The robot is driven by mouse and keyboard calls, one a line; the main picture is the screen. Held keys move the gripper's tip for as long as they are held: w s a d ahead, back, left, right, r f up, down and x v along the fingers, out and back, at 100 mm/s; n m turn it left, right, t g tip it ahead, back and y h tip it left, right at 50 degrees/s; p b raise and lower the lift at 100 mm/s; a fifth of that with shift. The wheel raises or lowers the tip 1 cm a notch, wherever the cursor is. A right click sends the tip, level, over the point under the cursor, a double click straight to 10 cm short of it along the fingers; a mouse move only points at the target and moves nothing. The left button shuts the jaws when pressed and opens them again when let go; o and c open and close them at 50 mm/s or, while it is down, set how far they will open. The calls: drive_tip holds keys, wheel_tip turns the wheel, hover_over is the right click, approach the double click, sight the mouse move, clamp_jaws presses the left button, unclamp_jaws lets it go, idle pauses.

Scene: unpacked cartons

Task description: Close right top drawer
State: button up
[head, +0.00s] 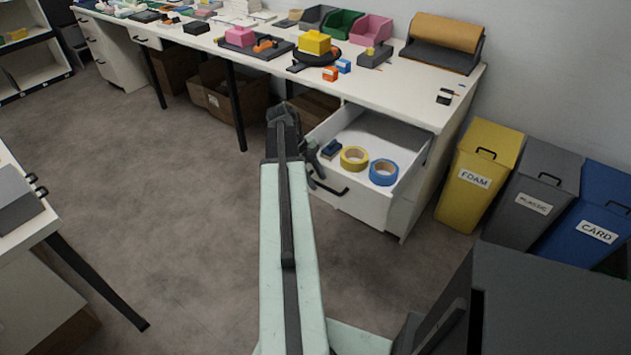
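The right top drawer (373,206) is white and stands pulled out from under the right end of the long white table. Its dark handle (330,188) is on the front face. Inside lie a yellow tape roll (354,158), a blue tape roll (383,172) and a small dark blue item (332,149). My gripper (313,168) is dark and sits at the left end of the drawer front, close to the handle. My arm hides part of it. I cannot tell whether it touches the drawer or whether its fingers are apart.
The white table (405,86) carries bins, a brown paper roll (443,33) and small objects. Yellow (481,178), grey (537,195) and blue (592,215) waste bins stand to the right. Cartons (235,95) lie under the table. Another table (28,225) is at left. Floor between is clear.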

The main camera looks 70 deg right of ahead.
clamp_jaws()
idle(1.2)
drive_tip(key=shift+d, duration=0.2)
